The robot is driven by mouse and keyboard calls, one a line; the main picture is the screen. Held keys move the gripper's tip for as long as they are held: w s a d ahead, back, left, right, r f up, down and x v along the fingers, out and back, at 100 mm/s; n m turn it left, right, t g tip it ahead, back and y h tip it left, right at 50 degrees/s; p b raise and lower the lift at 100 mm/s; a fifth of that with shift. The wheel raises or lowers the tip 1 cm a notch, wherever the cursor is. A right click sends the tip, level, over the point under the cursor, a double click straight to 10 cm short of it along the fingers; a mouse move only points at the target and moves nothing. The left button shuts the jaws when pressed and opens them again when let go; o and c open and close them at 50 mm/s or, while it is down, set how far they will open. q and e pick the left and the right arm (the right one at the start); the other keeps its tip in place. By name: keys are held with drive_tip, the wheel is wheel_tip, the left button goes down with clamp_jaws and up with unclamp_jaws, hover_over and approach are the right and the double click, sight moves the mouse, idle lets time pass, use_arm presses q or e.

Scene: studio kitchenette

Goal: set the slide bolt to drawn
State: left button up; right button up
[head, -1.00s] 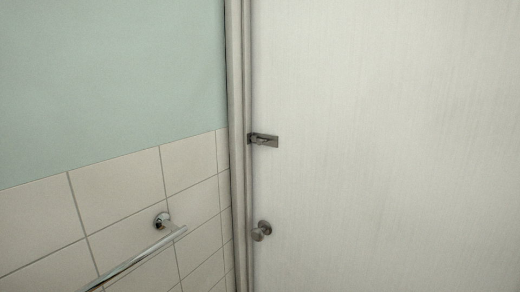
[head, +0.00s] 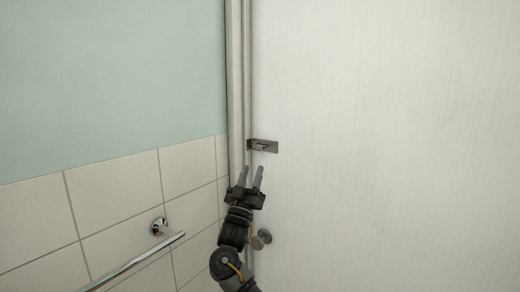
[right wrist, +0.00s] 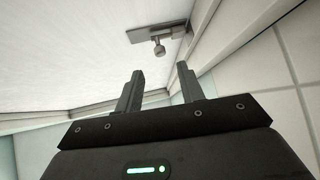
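The slide bolt (head: 263,146) is a small dark metal plate with a bar on the left edge of the white door (head: 390,150), beside the frame. In the right wrist view the slide bolt (right wrist: 157,33) is at the top, with a small knob (right wrist: 158,49) sticking out from it. My right gripper (head: 251,172) is just below the bolt in the head view, fingers pointing up. Its fingers (right wrist: 160,80) are apart with nothing between them, and the bolt lies beyond the fingertips, not touching. My left gripper is not in view.
A round door knob (head: 262,238) is on the door below the bolt, close to my right arm. A metal towel rail (head: 135,262) is fixed to the tiled wall at the left. The pale door frame (head: 236,90) runs upright between wall and door.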

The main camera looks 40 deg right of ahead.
sight(259, 149)
drive_tip(key=p+x, duration=0.3)
drive_tip(key=x, duration=0.6)
drive_tip(key=shift+w+d+r, duration=0.1)
drive_tip(key=shift+d+r, duration=0.1)
drive_tip(key=shift+r, duration=0.05)
clamp_jaws()
